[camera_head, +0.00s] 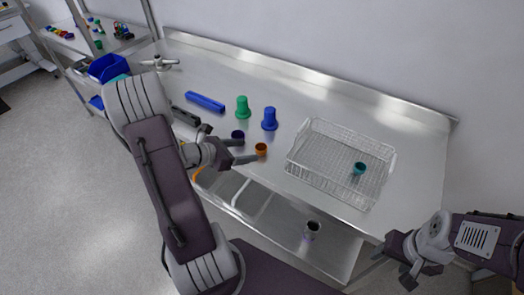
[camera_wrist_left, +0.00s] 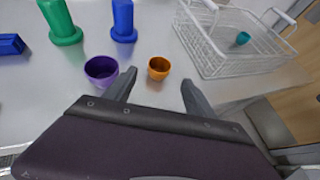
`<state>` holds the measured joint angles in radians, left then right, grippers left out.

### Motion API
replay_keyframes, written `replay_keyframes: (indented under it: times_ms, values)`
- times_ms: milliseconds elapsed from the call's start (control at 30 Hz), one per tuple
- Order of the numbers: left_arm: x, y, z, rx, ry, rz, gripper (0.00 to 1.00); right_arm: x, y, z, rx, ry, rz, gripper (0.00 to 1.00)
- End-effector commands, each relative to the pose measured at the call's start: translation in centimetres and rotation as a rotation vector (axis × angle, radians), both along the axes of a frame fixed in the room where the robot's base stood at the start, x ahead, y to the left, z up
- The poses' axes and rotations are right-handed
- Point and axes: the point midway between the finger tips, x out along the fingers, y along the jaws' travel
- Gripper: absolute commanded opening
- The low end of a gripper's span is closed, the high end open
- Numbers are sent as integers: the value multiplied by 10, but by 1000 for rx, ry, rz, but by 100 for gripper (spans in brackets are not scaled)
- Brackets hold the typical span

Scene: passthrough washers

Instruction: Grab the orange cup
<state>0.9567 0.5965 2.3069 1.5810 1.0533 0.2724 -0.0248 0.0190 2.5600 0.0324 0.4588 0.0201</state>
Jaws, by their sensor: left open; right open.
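The orange cup (camera_head: 261,149) stands upright on the steel table near its front edge. In the left wrist view the orange cup (camera_wrist_left: 159,68) lies between and slightly beyond the two fingertips of my left gripper (camera_wrist_left: 158,80). My left gripper (camera_head: 249,151) is open and empty, its fingers pointing toward the cup from the left. I cannot tell whether a finger touches the cup. My right gripper (camera_head: 398,258) is open and empty at the lower right, off the table's front edge and well away from the cup.
A purple cup (camera_wrist_left: 101,70) stands close beside my left gripper's finger. Green (camera_head: 243,107) and blue (camera_head: 269,119) stacks stand behind. A wire basket (camera_head: 313,177) with a teal cup (camera_head: 359,168) is to the right. A blue bar (camera_head: 205,102) lies farther left.

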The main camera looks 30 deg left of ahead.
Motion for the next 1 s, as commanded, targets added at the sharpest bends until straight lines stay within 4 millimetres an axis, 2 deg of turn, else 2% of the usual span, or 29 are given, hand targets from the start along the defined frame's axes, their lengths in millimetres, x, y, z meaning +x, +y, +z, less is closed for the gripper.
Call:
replay_keyframes:
  times_ms: [233, 400, 500, 733, 767, 967, 1000]
  values:
    - [13, -7, -6, 0, 1, -2, 63, 0, 0, 1, 0, 0, 0, 58]
    - [39, -22, -18, -1, 2, -5, 63, 0, 0, 3, 0, 0, 0, 58]
    - [48, -26, -23, 0, 1, -3, 63, 0, 0, 2, 0, 0, 0, 58]
    - [50, -26, -25, 2, 0, 0, 63, 0, 0, 2, 0, 0, 0, 58]
    - [50, -26, -25, 2, 0, 0, 58, 0, 0, 2, 0, 0, 0, 58]
    - [50, -26, -24, 1, 0, 0, 2, 0, 0, 2, 0, 0, 0, 58]
    - [50, -26, -24, 1, 0, 0, 1, 0, 0, 2, 0, 0, 0, 58]
